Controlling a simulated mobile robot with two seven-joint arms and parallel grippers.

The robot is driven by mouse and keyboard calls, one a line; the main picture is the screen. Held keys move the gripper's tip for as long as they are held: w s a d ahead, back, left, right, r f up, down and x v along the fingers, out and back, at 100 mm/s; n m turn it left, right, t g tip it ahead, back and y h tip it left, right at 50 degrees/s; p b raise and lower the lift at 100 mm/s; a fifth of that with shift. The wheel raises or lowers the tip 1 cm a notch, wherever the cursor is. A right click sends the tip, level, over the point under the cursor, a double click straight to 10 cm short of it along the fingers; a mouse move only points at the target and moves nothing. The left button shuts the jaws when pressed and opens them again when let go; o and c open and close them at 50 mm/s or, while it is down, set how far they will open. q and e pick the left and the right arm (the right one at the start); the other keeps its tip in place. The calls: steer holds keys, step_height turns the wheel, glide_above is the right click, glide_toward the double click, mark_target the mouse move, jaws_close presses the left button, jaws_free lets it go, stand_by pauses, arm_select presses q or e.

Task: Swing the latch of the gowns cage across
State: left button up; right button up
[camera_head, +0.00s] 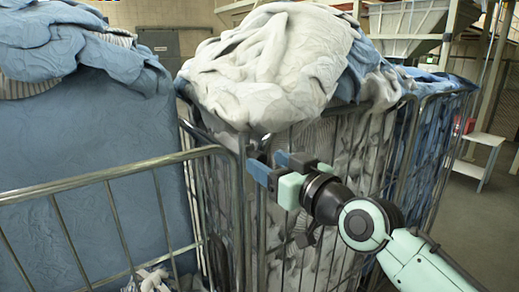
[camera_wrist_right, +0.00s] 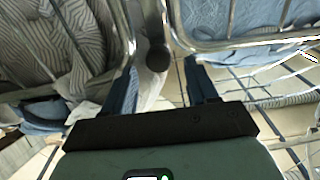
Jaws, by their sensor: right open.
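In the head view, a wire cage (camera_head: 290,240) of grey-white and striped cloth stands at centre, beside a cage front (camera_head: 100,177) at left with blue cloth behind it. I see no label saying which is the gowns cage. My right gripper (camera_head: 258,166) is open at the corner post between them. In the wrist view, a metal bar with a dark round knob (camera_wrist_right: 158,57), likely the latch, lies between the lines of the two blue fingers, near their tips. I cannot tell if they touch it. My left gripper is not in view.
White cloth (camera_head: 275,60) bulges over the top of the middle cage, above my right gripper. Another cage with blue cloth (camera_head: 440,130) stands behind at right. A small white bench (camera_head: 480,150) stands on open floor at far right.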

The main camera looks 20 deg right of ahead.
mark_target(262, 159)
steer(key=p+x, duration=0.1)
steer(key=x, duration=0.3)
steer(key=shift+w+p, duration=0.1)
steer(key=shift+p, duration=0.25)
jaws_close()
